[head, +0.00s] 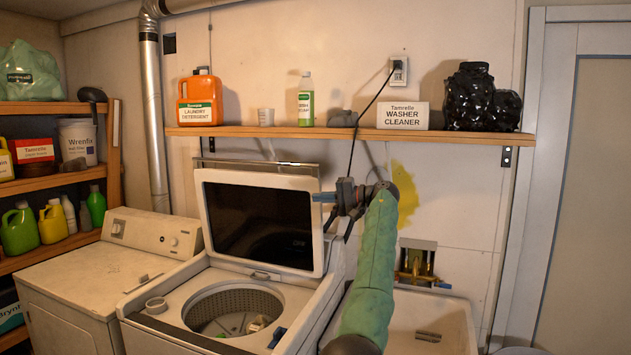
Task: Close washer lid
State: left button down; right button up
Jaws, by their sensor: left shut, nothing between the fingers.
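The washer (304,300) stands at the lower middle with its drum open to view. Its lid (258,222), a white frame around a dark panel, stands raised and tilted back at the rear of the opening. I cannot tell whether the fingertips touch the lid. My green arm reaches up from the bottom, right of the washer. My right gripper is not in view.
A wooden shelf (350,132) above the lid holds an orange detergent jug (200,98), a green bottle (305,98) and a washer cleaner box (403,115). A dryer-like machine (95,275) stands left of the washer. A utility sink (455,320) is at the right.

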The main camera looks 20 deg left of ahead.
aim_at(263, 220)
jog(key=i, duration=1)
